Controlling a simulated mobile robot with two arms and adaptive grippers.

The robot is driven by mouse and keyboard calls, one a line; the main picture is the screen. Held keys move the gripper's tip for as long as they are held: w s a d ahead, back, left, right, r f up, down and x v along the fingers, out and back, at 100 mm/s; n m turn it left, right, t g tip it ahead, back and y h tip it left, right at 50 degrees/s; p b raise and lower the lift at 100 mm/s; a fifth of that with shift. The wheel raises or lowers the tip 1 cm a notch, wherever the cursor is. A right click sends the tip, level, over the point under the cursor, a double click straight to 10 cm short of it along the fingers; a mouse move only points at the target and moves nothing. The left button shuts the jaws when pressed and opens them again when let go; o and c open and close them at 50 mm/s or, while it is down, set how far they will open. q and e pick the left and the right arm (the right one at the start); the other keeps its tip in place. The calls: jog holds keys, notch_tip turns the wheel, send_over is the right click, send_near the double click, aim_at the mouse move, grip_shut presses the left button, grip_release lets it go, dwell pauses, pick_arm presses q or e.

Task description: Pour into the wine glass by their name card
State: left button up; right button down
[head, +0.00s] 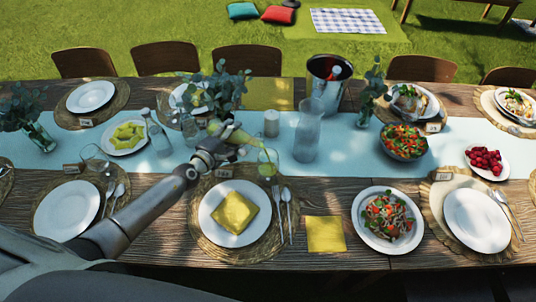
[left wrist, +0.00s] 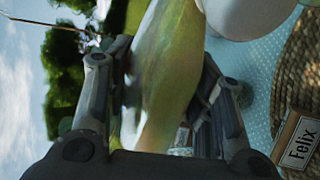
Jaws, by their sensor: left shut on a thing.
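My left gripper (head: 217,148) is shut on a yellow-green bottle (head: 236,133), which is tilted with its neck to the right. The bottle fills the middle of the left wrist view (left wrist: 168,70) between the two fingers. A wine glass (head: 267,163) stands just below and right of the bottle's neck; yellow-green colour shows in it. I cannot tell whether liquid is flowing. A name card (head: 224,173) stands at the top of the near place setting. In the left wrist view a card reading "Felix" (left wrist: 299,141) stands by a woven mat (left wrist: 298,75).
A plate with a yellow napkin (head: 234,211) lies below the gripper. A clear carafe (head: 308,130), a candle (head: 271,123) and an ice bucket (head: 328,83) stand to the right.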

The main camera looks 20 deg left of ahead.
pick_arm(q)
jog(key=shift+w+a+r, duration=0.1)
jog(key=shift+a+r, duration=0.05)
jog(key=shift+r, duration=0.1)
jog(key=shift+r+m+p, duration=0.25)
jog(key=shift+m+p, duration=0.15)
jog(key=shift+p, duration=0.4)
dwell(0.6)
jog(key=f+n+b, duration=0.1)
jog(key=f+b, duration=0.1)
jog(key=b, duration=0.1)
jog(key=f+n+b, duration=0.1)
jog(key=b, duration=0.2)
jog(key=shift+a+f+h+b, duration=0.2)
jog(key=shift+f+h+b, duration=0.1)
jog(key=shift+f, duration=0.05)
jog(key=shift+w+a+r+n, duration=0.1)
jog(key=shift+n, duration=0.2)
jog(key=shift+r, duration=0.1)
jog(key=shift+a+f+b, duration=0.1)
jog(key=shift+f+b, duration=0.1)
jog(key=shift+b, duration=0.1)
jog(key=shift+n, duration=0.3)
jog(key=shift+n+h, duration=0.3)
